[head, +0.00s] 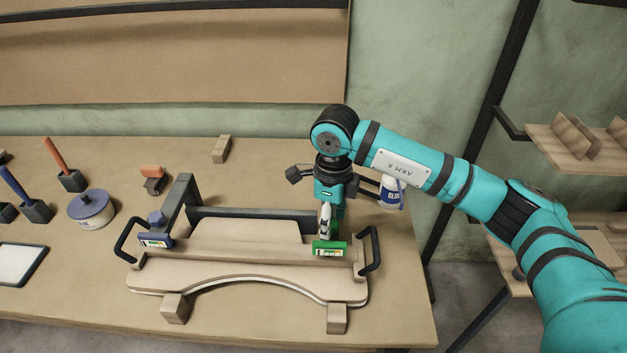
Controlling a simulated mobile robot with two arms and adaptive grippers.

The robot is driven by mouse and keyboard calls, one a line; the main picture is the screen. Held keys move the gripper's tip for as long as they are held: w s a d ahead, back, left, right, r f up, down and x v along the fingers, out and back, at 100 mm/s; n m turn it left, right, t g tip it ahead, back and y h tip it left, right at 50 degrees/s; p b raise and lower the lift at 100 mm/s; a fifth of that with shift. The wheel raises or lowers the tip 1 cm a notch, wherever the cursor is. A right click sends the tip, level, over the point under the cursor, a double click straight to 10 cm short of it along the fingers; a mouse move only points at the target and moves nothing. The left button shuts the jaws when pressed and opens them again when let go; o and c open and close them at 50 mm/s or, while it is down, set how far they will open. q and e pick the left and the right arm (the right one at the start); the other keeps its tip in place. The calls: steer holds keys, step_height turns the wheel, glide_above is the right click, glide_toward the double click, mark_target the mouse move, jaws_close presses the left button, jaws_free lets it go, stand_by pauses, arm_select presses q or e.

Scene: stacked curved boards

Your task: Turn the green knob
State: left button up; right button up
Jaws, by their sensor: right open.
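My right gripper (325,228) comes down from above at the right end of the clamp frame. It points at the green-edged block with a label (330,249). The green knob itself is mostly hidden behind the gripper fingers, so I cannot tell whether they touch it. The gripper is open. At the left end of the same frame a matching blue knob (155,219) stands on a blue labelled block. The frame sits over stacked curved boards (247,281). My left gripper is not in view.
Black loop handles (371,250) stick out at both ends of the frame. A blue-lidded pot (91,208) and tools in dark holders stand at left. A blue-and-white bottle (391,192) is behind my right arm. The table's front left is mostly clear.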

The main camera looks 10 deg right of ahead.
steer(key=shift+c, duration=0.4)
steer(key=c, duration=0.7)
steer(key=shift+f+n+b, duration=0.1)
steer(key=shift+n+b, duration=1.25)
steer(key=shift+n, duration=0.35)
steer(key=shift+n+b, duration=0.4)
steer(key=shift+b, duration=0.2)
steer(key=shift+n+b, duration=1)
steer(key=shift+n, duration=0.3)
